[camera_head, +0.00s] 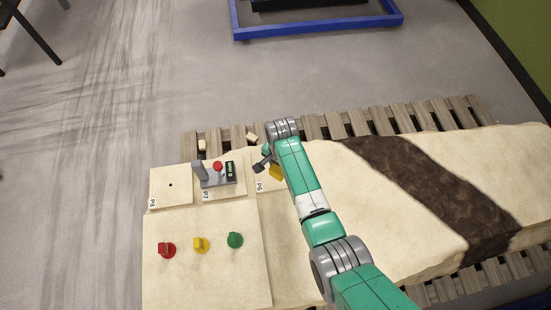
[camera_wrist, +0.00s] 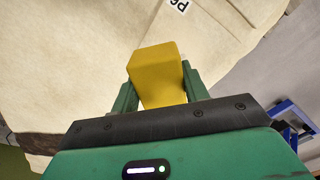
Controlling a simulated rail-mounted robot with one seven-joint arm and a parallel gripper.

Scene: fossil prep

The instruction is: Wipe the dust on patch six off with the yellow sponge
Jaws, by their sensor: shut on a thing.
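The yellow sponge (camera_wrist: 158,75) is held between the two green fingers of my gripper (camera_wrist: 160,92) in the wrist view. It is a blocky piece that sticks out past the fingertips. In the head view the sponge (camera_head: 276,172) shows as a small yellow patch beside my wrist, over or near patch six. Patch six (camera_head: 267,186) is a pale square labelled P6, partly hidden by my arm. Its label (camera_wrist: 179,5) is at the top of the wrist view. I cannot make out dust on it, nor whether the sponge touches the surface.
Patch seven (camera_head: 232,190), left of patch six, carries a grey device with a red button (camera_head: 217,166) and a small display. Patch eight (camera_head: 171,184) has a dark hole. Red (camera_head: 167,250), yellow (camera_head: 201,245) and green (camera_head: 235,240) knobs stand on the front slab.

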